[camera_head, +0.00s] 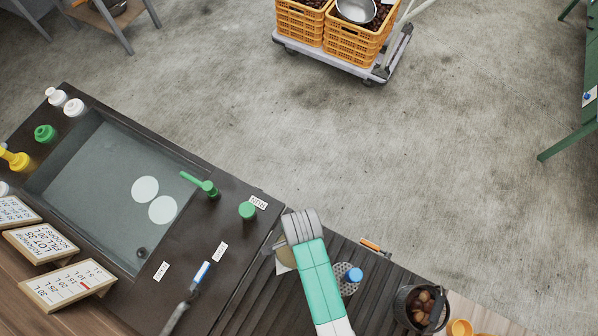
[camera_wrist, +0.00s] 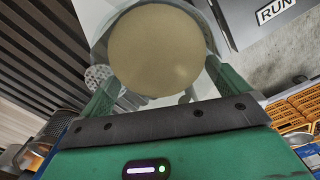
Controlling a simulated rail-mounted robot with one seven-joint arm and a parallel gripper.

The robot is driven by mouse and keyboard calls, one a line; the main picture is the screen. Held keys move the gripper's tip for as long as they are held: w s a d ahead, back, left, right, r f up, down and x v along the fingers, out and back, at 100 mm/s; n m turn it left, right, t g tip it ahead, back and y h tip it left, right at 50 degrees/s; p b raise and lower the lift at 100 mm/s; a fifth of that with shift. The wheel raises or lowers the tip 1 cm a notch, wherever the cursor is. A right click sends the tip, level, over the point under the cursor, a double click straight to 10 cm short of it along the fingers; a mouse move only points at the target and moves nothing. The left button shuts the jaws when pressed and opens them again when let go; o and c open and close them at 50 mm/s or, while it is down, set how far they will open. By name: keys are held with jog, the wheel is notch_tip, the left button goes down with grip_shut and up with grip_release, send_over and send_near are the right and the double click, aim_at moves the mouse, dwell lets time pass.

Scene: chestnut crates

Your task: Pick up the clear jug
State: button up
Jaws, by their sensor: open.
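The clear jug (camera_wrist: 212,40) is in the wrist view, at the top middle. It is see-through, with a round beige surface (camera_wrist: 155,50) filling most of its outline. My gripper (camera_wrist: 160,78) is open, with one green finger at each side of the jug's near part. I cannot tell whether either finger touches it. In the head view my arm and wrist cover most of this spot. Only a small beige patch (camera_head: 284,258) shows beside the wrist, and I cannot tell whether it is part of the jug.
A dark slatted surface (camera_head: 252,313) lies under my arm. A sunken basin (camera_head: 105,185) is at left. Orange crates (camera_head: 352,45) stand on a trolley beyond open floor.

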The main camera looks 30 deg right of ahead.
notch_tip(320, 180, down, 2)
jog(key=shift+f, duration=0.1)
jog(key=shift+w, duration=0.1)
jog(key=c, duration=1.5)
notch_tip(320, 180, up, 10)
jog(key=shift+r+p, duration=0.15)
jog(key=shift+p, duration=0.35)
jog(key=shift+c, duration=0.2)
